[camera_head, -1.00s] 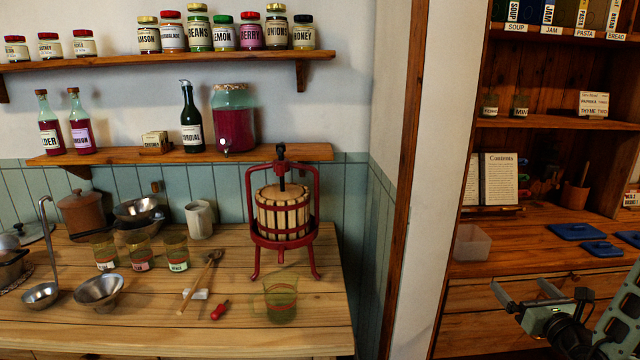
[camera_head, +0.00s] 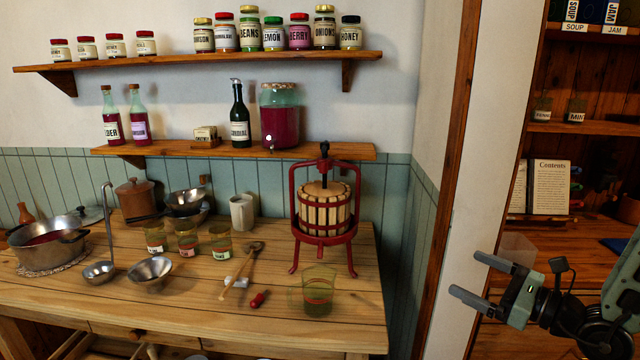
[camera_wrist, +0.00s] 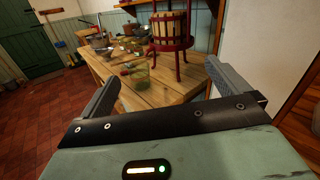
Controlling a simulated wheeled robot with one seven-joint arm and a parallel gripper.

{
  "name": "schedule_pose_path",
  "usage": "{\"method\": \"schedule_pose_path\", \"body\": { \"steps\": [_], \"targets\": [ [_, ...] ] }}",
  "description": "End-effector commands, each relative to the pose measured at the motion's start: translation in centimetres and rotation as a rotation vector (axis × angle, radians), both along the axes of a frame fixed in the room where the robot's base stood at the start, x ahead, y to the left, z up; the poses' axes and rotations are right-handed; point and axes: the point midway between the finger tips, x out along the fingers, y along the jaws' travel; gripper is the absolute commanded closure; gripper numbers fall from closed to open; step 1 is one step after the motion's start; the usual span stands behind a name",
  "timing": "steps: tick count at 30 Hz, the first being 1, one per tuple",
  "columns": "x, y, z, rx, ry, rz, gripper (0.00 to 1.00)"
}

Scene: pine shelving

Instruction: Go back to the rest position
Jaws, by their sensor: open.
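My gripper (camera_head: 487,278) is at the lower right of the head view, in front of the white wall end and the pine shelving. Its two grey fingers are apart with nothing between them. In the wrist view my gripper (camera_wrist: 165,85) also shows open and empty, with the wooden worktable (camera_wrist: 165,92) beyond it. The fingers look clear of the table and of everything on it.
A red fruit press (camera_head: 324,215) and a greenish glass (camera_head: 318,290) stand near the table's right end. Jars, ladle and a pot (camera_head: 48,243) stand farther left. The pine shelving (camera_head: 590,240) is at the right. Red floor tiles (camera_wrist: 40,115) are clear.

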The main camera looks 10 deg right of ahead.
Motion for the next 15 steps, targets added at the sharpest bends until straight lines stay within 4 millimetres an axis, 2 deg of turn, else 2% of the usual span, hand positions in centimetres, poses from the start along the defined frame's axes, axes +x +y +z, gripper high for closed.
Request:
{"method": "schedule_pose_path", "body": {
  "steps": [1,3,5,6,8,9,12,15],
  "targets": [
    [-0.6,3.8,1.1,-0.041,-0.014,0.145,0.0],
    [-2.3,8.6,2.2,-0.107,-0.029,0.347,0.0],
    [-4.5,12.5,2.8,-0.176,-0.044,0.526,0.0],
    [-6.2,14.8,3.1,-0.23,-0.058,0.651,0.0],
    [-9.2,18.0,3.4,-0.325,-0.086,0.846,0.0],
    [-11.6,19.8,3.4,-0.401,-0.113,0.983,0.0],
    [-17.1,22.4,2.9,-0.613,-0.2,1.304,0.0],
    [-21.4,23.0,2.3,-0.852,-0.331,1.586,0.0]
  ]
}}
